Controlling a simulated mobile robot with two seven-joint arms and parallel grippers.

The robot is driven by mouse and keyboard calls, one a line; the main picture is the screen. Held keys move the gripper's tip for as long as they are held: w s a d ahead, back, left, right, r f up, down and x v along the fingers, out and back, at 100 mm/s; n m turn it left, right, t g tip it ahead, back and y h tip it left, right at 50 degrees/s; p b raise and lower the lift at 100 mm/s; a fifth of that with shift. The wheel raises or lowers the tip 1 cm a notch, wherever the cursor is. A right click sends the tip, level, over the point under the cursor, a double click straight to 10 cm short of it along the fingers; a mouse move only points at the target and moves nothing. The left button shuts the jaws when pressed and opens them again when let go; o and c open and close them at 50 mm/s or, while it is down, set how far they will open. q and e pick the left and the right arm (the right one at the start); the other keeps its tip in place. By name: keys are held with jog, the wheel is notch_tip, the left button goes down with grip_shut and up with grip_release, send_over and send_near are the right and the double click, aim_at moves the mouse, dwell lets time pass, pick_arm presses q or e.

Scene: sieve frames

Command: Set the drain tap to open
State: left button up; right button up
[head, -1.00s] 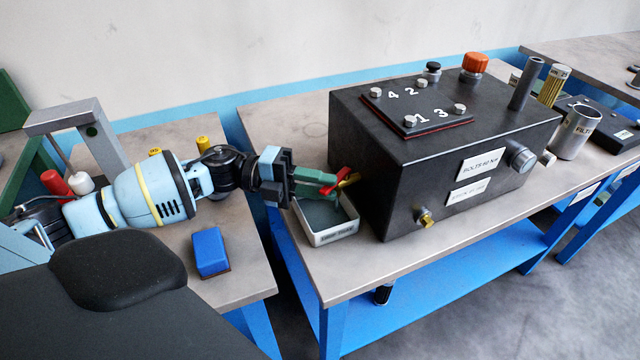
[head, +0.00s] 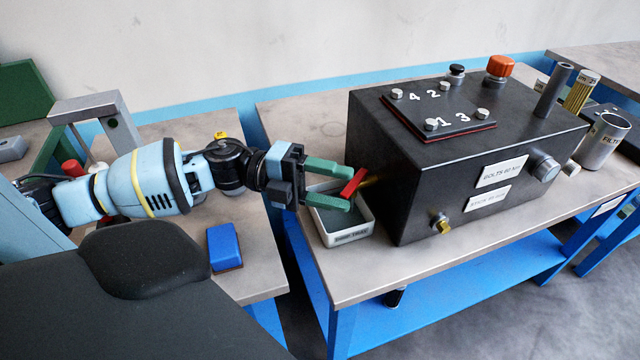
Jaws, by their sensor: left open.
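The drain tap is a red lever (head: 352,185) on a brass stem (head: 370,181) at the left end wall of the black box (head: 470,160). The lever slants, its upper end towards the box and its lower end towards my gripper. My left gripper (head: 349,188) has green fingers spread apart, one above and one below the lever, with the lever between or just past the tips. Contact cannot be told. A white labelled drip tray (head: 349,239) stands below the lever and the lower finger. My right gripper is out of view.
A brass plug (head: 440,223) sticks out of the box's front. Bolts and a numbered plate (head: 440,122) are on top, with an orange cap (head: 499,67). A blue block (head: 224,247) lies on the left bench. Metal cylinders (head: 602,140) stand to the right.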

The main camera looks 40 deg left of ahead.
pick_arm(q)
jog(key=s+d, duration=0.2)
jog(key=s, duration=0.1)
jog(key=s+d+r, duration=0.1)
jog(key=s+d, duration=0.1)
jog(key=s, duration=0.2)
jog(key=s+d+p, duration=0.1)
jog(key=s+d, duration=0.1)
jog(key=s, duration=0.1)
jog(key=shift+s+r, duration=0.3)
jog(key=shift+s, duration=0.05)
jog(key=shift+c, duration=1.1)
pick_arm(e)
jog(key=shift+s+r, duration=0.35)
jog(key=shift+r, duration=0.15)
